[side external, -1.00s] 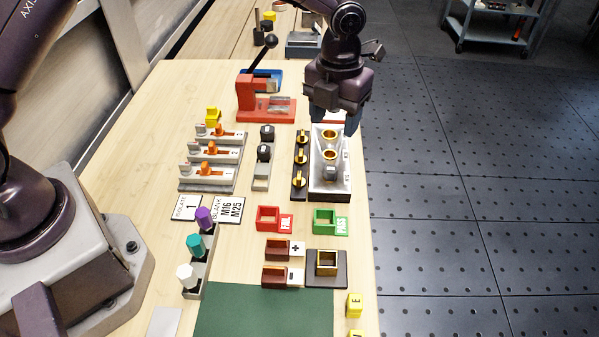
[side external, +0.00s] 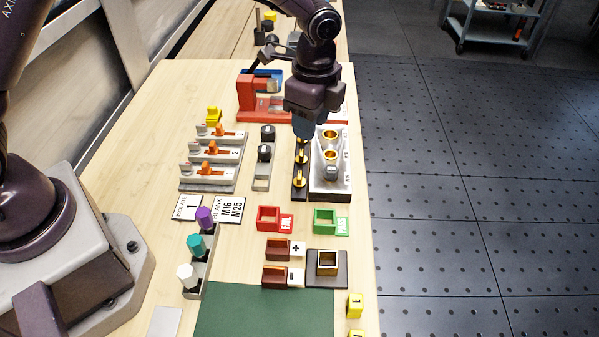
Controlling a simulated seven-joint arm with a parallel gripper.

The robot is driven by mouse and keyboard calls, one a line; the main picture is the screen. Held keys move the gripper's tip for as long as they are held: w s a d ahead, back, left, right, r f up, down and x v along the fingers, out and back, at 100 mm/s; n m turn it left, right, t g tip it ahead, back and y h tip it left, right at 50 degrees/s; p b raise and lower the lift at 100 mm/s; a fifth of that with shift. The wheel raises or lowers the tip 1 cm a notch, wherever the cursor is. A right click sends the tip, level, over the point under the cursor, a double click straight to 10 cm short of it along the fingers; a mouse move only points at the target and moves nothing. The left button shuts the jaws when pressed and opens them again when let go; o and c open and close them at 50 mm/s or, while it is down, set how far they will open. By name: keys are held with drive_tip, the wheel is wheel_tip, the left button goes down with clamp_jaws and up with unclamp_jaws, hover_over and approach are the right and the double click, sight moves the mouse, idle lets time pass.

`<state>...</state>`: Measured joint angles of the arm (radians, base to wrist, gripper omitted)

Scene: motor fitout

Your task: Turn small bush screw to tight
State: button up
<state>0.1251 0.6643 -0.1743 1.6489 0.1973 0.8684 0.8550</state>
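A dark strip (side external: 299,190) carries brass screws with bar-shaped heads: a middle screw (side external: 302,156) and a near screw (side external: 300,182) show clearly, while the far one is largely covered by my gripper. I cannot read which one belongs to the small bush. Beside the strip, a grey block (side external: 318,184) holds a brass bush (side external: 330,134) at the far end and another brass bush (side external: 330,155) nearer. My gripper (side external: 309,130) points down over the far end of the strip. Its fingers overlap in this view, so their gap and any contact with the far screw are hidden.
A red press (side external: 246,100) with a black lever stands behind left of my gripper. Slotted fixtures with orange knobs (side external: 212,150) stand to the left. A red FAIL bin (side external: 268,222) and green PASS bin (side external: 324,222) sit in front.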

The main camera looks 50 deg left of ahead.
sight(299, 176)
drive_tip(key=f+n, duration=0.4)
drive_tip(key=n, duration=0.3)
drive_tip(key=a+f+n, duration=0.1)
drive_tip(key=f+n, duration=0.4)
drive_tip(key=n, duration=0.3)
drive_tip(key=s+f+n, duration=0.1)
drive_tip(key=f+n, duration=0.4)
drive_tip(key=n, duration=0.3)
drive_tip(key=shift+a+h, duration=0.3)
drive_tip(key=shift+a, duration=0.05)
clamp_jaws()
